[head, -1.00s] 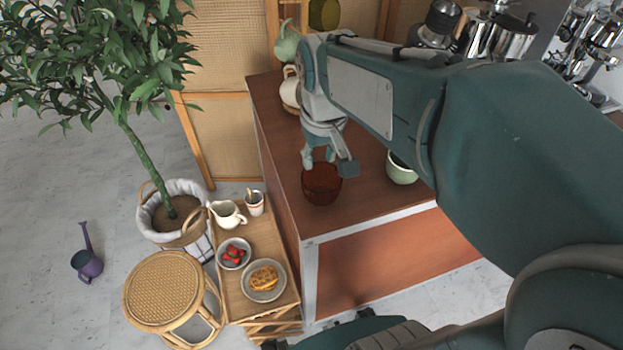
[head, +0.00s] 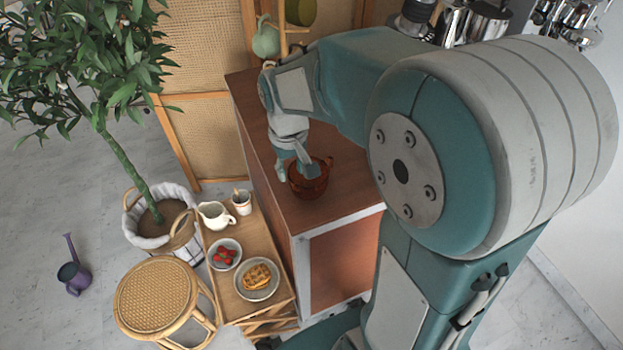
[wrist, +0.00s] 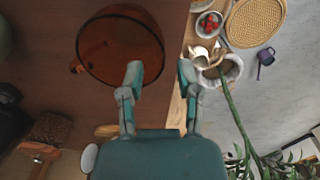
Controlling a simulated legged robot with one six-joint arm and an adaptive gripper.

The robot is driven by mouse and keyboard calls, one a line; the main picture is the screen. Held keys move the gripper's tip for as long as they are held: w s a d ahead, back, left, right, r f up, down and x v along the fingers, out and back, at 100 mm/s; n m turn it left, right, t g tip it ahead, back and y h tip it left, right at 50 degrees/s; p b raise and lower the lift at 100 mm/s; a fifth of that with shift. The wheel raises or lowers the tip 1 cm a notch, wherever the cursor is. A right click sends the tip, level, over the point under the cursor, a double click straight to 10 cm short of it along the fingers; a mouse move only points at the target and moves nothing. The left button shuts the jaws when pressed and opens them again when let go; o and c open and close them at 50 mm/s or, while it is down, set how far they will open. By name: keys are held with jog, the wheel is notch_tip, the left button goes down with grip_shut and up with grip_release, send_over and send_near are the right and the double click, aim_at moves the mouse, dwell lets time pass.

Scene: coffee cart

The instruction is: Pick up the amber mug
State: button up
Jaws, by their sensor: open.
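The amber mug (head: 309,181) stands on the wooden cart top near its front left corner. In the wrist view the amber mug (wrist: 121,45) appears large, with its round rim towards the camera and a handle at its left. My gripper (head: 297,168) is pointed down at the mug. In the wrist view my gripper (wrist: 160,70) is open, one fingertip overlapping the mug's rim and the other beyond the rim on the right. Nothing is held between the fingers. In the head view the fingers partly cover the mug.
A low wooden side table (head: 262,238) with a white pitcher (head: 214,215), a cup (head: 242,202), a strawberry bowl (head: 226,254) and a waffle plate (head: 257,279) stands left of the cart. A rattan stool (head: 157,296) and potted tree (head: 118,150) are farther left.

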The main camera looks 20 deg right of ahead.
aim_at(290, 179)
jog(key=f, duration=0.4)
jog(key=shift+a, duration=0.25)
jog(key=shift+d, duration=0.1)
grip_shut()
jog(key=shift+r, duration=0.1)
